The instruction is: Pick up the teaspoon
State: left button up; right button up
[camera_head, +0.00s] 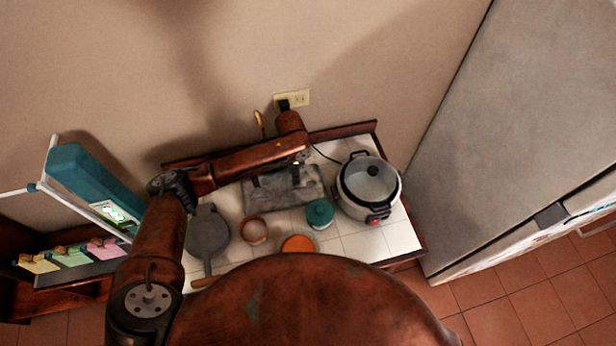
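I cannot make out a teaspoon for certain. A thin orange-brown piece (260,123) stands up at the counter's back edge by the wall; it may be a utensil handle, but it is too small to tell. My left arm comes in from the lower left, bends at the elbow and reaches right over the back of the counter. Its wrist is close to the wall, below the outlet. I cannot make out the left gripper's fingers, which seem hidden by the wrist. My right gripper is not in view.
The white tiled counter (402,238) holds a grey pan (207,232), a copper-coloured ring-like cup (254,241), a teal jar (320,213), an orange round item (298,243), a grey blocky object (262,198) and a rice cooker (352,205). A fridge (510,150) stands right; a wall outlet (299,98) is behind.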

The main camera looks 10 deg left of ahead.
aim_at(296, 188)
pick_arm(q)
jog(key=shift+s+d+f+p, duration=0.1)
jog(key=shift+s+f+p, duration=0.1)
jog(key=shift+s+f, duration=0.35)
jog(key=shift+s+d+f+p, duration=0.15)
jog(key=shift+s+f, duration=0.2)
jog(key=shift+s, duration=0.35)
jog(key=f, duration=0.1)
jog(key=w+f, duration=0.1)
jog(key=f, duration=0.1)
jog(key=shift+w+d, duration=0.15)
jog(key=shift+w, duration=0.05)
jog(key=shift+w+f, duration=0.4)
jog(key=shift+f, duration=0.15)
jog(key=shift+s, duration=0.2)
jog(key=shift+s+r, duration=0.25)
jog(key=shift+s, duration=0.05)
jog(key=shift+w+f, duration=0.25)
jog(key=shift+w, duration=0.05)
jog(key=shift+c, duration=0.9)
jog(key=shift+s+r, duration=0.15)
jog(key=shift+s, duration=0.05)
jog(key=c, duration=0.3)
jog(key=shift+c, duration=0.9)
grip_shut()
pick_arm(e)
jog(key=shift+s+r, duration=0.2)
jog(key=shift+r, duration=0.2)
